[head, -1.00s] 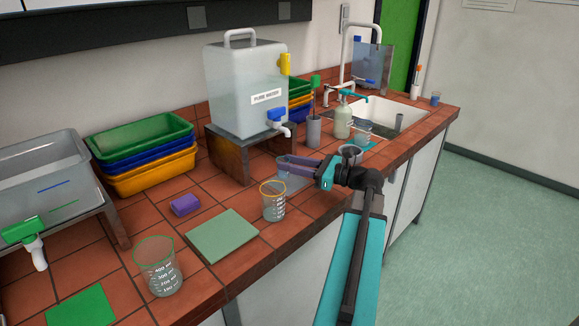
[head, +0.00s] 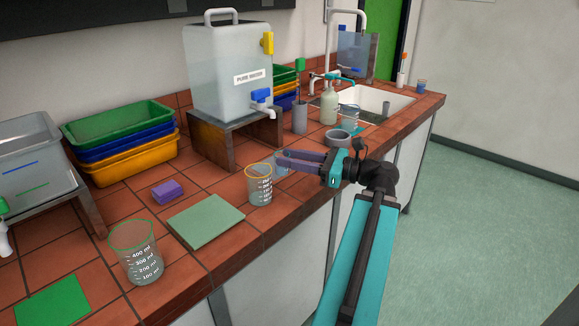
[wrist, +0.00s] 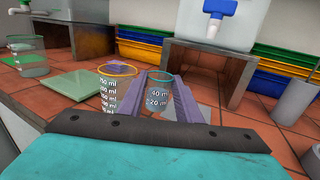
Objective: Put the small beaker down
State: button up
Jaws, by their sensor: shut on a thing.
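The small beaker (wrist: 160,98) is clear, with a bluish rim and 40 and 20 ml marks. It stands upright between the purple fingers of my gripper (wrist: 160,100), which is shut on it. In the head view my gripper (head: 292,160) is low over the bench, and a part of the small beaker (head: 281,166) shows at its tips. The orange-rimmed beaker (head: 260,187) stands just left of it; it also shows in the wrist view (wrist: 116,98). Whether the small beaker's base touches the bench cannot be told.
A pale square (wrist: 192,113) lies by the fingers. A green-rimmed beaker (head: 137,256), a pale green mat (head: 205,221) and a purple block (head: 167,190) are to the left. The pure water tank (head: 228,75) stands on its stand (head: 225,146) behind. A grey bowl (head: 338,138) is to the right.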

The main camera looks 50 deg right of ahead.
jog(key=shift+s+a+f+b, duration=0.2)
jog(key=shift+s+b, duration=0.35)
jog(key=shift+b, duration=2.45)
jog(key=s+a+b, duration=0.1)
jog(key=b, duration=0.3)
jog(key=shift+r, duration=0.15)
jog(key=shift+s+a+r, duration=0.15)
jog(key=shift+s+a, duration=0.15)
jog(key=shift+s, duration=0.3)
jog(key=shift+s+a+r, duration=0.15)
jog(key=shift+s+a, duration=0.1)
jog(key=shift+s, duration=0.3)
